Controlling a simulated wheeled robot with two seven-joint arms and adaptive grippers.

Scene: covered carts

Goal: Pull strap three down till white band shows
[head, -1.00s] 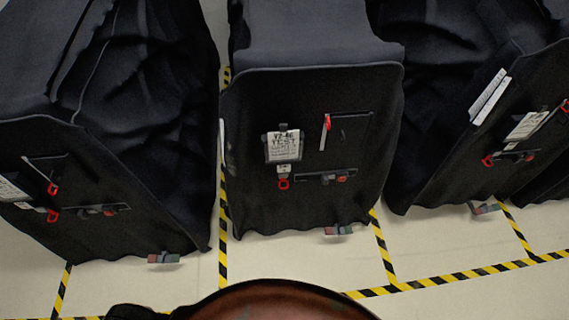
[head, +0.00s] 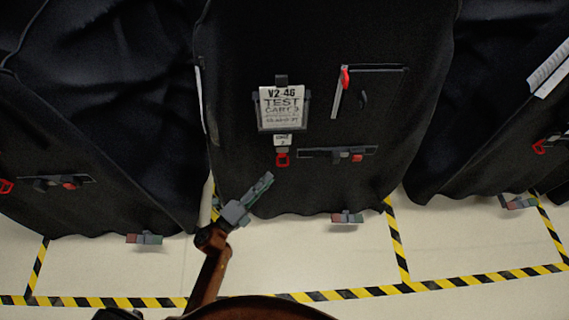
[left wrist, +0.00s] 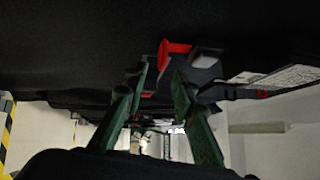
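The middle cart's black cover carries a label reading V2-46 TEST CART 3 (head: 282,107), with a small tag (head: 283,140) and a red loop (head: 282,159) hanging under it. I cannot tell for certain which part is strap three. A horizontal bar to the right holds a grey block (head: 337,154) and a red tab (head: 357,157). Higher up, another red tab (head: 346,78) sits by a white strip (head: 336,102). My left gripper (head: 269,178) is below the red loop, apparently touching nothing. In the left wrist view its green fingers (left wrist: 160,75) are apart and empty. My right gripper is out of view.
Covered carts stand close on the left (head: 105,120) and right (head: 480,130). A small grey and red piece (head: 347,217) is at the middle cart's lower edge. Yellow-black tape (head: 396,240) marks the pale floor, which is clear in front.

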